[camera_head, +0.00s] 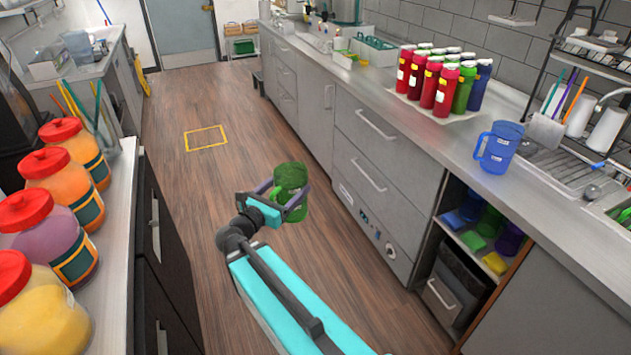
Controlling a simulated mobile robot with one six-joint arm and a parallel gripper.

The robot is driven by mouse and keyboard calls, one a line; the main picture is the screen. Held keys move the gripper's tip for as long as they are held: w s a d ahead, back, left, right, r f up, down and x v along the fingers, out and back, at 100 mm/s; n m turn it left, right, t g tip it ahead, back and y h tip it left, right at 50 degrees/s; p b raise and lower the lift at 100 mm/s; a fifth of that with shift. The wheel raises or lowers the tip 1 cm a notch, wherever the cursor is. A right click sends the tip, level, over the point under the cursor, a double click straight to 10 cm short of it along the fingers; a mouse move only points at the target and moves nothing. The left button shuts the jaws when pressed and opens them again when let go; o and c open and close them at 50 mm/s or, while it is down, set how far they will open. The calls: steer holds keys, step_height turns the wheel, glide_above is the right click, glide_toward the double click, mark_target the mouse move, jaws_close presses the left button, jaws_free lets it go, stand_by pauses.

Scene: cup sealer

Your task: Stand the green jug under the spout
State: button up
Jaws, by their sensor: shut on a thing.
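The green jug (290,178) is in my gripper (286,198), over the aisle between the two counters. The gripper's fingers are shut around the jug. The jug looks roughly upright, with its handle side hard to make out. It is clear of both counters, with the wooden floor below it. A curved tap (612,97) shows at the sink on the right edge. I cannot tell whether this is the spout meant.
A blue jug (497,147) and a tray of red, green and blue bottles (432,84) stand on the right counter (385,110). Several red-lidded jars (66,155) line the left counter. An open shelf (480,240) holds coloured items. The aisle floor (215,185) is clear.

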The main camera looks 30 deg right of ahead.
steer(key=w+a+f+n+t+y+b, duration=0.1)
steer(key=a+f+n+t+y+b, duration=0.1)
steer(key=a, duration=1.8)
steer(key=shift+w+a+f+n+t+b, duration=0.15)
steer(key=shift+a+f+n+t+b, duration=0.2)
steer(key=shift+f+t, duration=0.4)
steer(key=shift+a+r+t, duration=0.1)
steer(key=shift+a+t, duration=0.05)
steer(key=shift+t, duration=0.1)
